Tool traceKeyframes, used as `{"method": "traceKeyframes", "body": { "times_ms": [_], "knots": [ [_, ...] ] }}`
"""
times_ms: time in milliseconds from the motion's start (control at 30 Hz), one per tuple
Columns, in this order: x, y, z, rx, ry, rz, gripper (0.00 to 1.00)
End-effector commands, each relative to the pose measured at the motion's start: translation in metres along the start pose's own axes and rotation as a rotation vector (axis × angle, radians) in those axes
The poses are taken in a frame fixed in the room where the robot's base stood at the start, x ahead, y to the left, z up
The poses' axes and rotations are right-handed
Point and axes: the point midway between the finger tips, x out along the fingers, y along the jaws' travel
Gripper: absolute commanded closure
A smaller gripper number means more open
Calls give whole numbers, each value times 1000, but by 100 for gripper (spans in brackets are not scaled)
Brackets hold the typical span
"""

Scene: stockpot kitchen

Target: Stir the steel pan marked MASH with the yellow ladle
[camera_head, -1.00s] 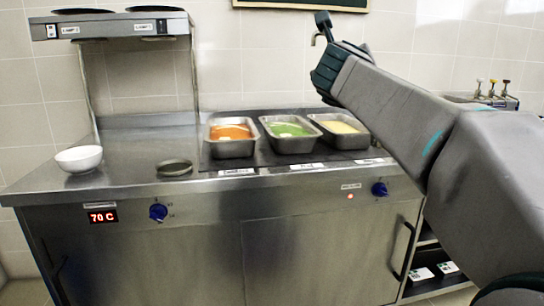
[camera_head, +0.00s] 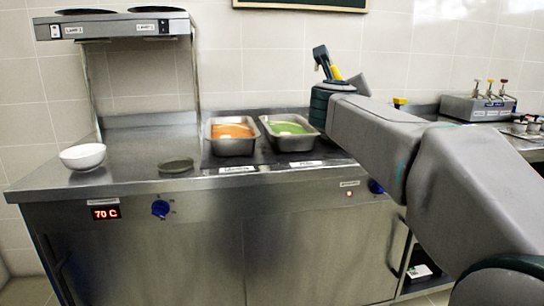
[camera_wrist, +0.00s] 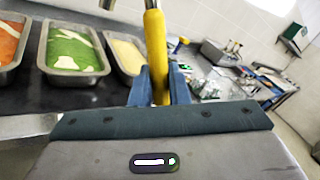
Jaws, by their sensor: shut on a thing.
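My gripper (camera_head: 326,66) is raised above the counter, near the back wall. It is shut on the yellow ladle (camera_wrist: 156,45), whose yellow handle stands between the blue fingers in the wrist view (camera_wrist: 160,88). The ladle's bowl is not visible. A steel pan with pale yellow contents (camera_wrist: 128,52) lies beyond the fingers, just left of the handle in the wrist view. My arm hides it in the head view. I cannot read the pan labels, so which one says MASH is not clear.
Steel pans with orange (camera_head: 232,146) and green (camera_head: 290,141) contents sit in the counter. A white bowl (camera_head: 83,156) and a low dark round dish (camera_head: 176,165) stand left, by the heat-lamp shelf (camera_head: 115,27). A pump dispenser (camera_head: 478,106) stands at right.

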Motion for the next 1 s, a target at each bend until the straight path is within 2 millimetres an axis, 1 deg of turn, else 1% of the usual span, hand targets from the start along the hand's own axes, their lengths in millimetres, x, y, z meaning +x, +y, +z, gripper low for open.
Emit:
{"method": "traceKeyframes", "body": {
  "times_ms": [167, 267, 367, 400, 467, 500, 567, 600, 767, 800, 900, 1000],
  "knots": [
    [13, 17, -37, -7, 31, -48, 100],
    [22, 28, -66, -9, 56, -90, 100],
    [30, 41, -100, -10, 84, -140, 100],
    [33, 47, -116, -11, 97, -162, 100],
    [37, 56, -142, -12, 117, -198, 100],
    [39, 62, -159, -11, 130, -222, 100],
    [40, 70, -184, -10, 149, -256, 100],
    [41, 75, -200, -11, 159, -275, 100],
    [38, 97, -260, -9, 188, -328, 100],
    [36, 104, -275, -10, 191, -331, 100],
    [28, 121, -307, -8, 185, -322, 100],
    [18, 139, -334, -9, 165, -288, 100]
  ]
}}
